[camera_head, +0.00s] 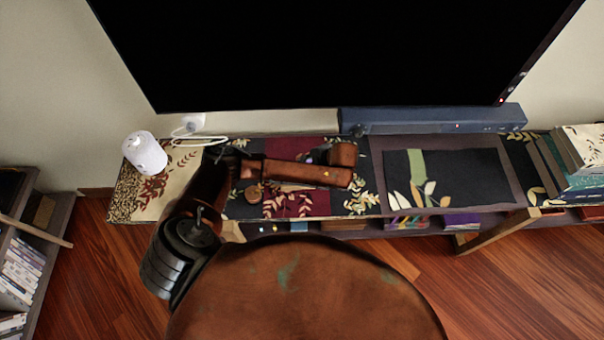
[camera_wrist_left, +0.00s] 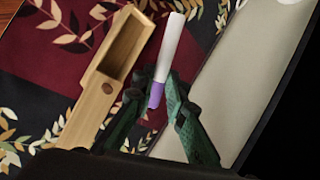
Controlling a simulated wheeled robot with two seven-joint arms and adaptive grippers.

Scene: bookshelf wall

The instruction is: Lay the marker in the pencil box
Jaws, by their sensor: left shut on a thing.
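In the left wrist view, my left gripper (camera_wrist_left: 158,90) has its dark green fingers shut on the marker (camera_wrist_left: 168,48), a white stick with a purple end. The white end points up the picture and the purple end sits between the fingertips. The pencil box (camera_wrist_left: 96,98) is pale wood with an open, empty-looking compartment. It lies just left of the marker in that view, and the marker is not inside it. My right gripper is not in view.
A patterned runner covers the shelf top. A white canister (camera_head: 144,153) stands at its left end, a blue soundbar (camera_head: 430,119) along the back under a large black screen (camera_head: 330,45). A dark leaf-patterned mat (camera_head: 460,178) lies to the right, with stacked books (camera_head: 568,165) beyond.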

